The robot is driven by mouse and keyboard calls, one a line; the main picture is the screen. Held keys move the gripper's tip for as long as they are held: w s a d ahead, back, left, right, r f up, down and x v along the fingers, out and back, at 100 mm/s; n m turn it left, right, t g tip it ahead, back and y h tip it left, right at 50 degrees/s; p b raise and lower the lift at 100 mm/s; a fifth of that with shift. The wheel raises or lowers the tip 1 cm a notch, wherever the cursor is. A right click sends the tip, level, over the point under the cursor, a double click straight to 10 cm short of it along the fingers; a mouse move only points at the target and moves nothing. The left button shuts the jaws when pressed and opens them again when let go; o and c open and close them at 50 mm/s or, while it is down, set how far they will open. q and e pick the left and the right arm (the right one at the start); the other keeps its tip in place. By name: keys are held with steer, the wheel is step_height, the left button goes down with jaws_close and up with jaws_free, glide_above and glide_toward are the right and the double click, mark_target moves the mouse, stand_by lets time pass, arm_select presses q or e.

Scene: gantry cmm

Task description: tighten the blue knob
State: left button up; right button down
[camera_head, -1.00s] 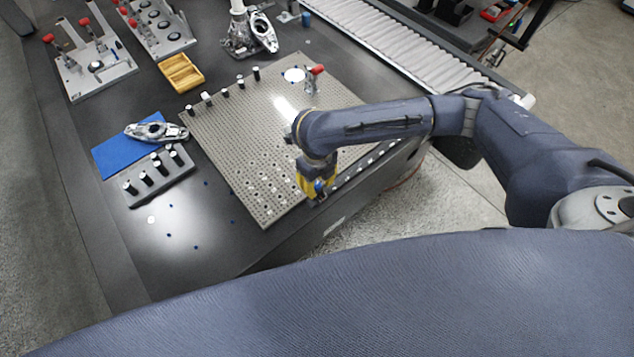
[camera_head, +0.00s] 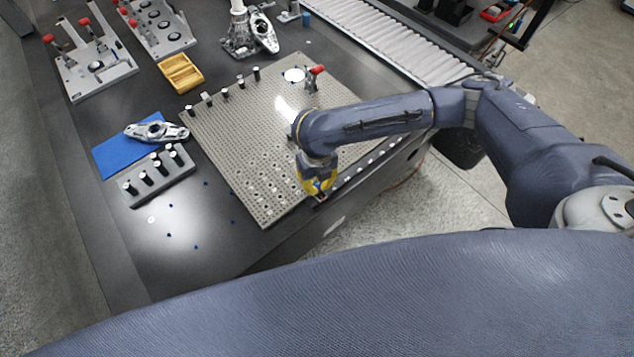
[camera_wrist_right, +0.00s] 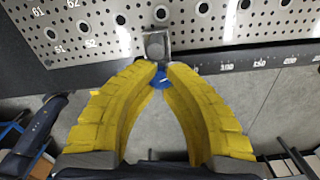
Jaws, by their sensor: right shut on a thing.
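The blue knob (camera_wrist_right: 160,78) shows between the yellow fingertips in the right wrist view, below a grey metal block (camera_wrist_right: 156,45) at the edge of the perforated plate. My right gripper (camera_wrist_right: 160,72) is shut on the knob, its two yellow fingers closing in from both sides. In the head view my right gripper (camera_head: 319,192) is at the plate's near right edge and mostly hides the knob. My left gripper is not in view.
The perforated plate (camera_head: 222,150) lies on a dark table, with a red-handled clamp (camera_head: 314,78) and several black-topped pins on it. A blue mat (camera_head: 112,160), a grey pin rack (camera_head: 150,192) and a yellow tray (camera_head: 180,72) are to the left. A roller conveyor (camera_head: 385,35) runs behind.

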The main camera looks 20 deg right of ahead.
mark_target(317, 185)
steer(key=c, duration=1.2)
jaws_free()
step_height(317, 185, up, 12)
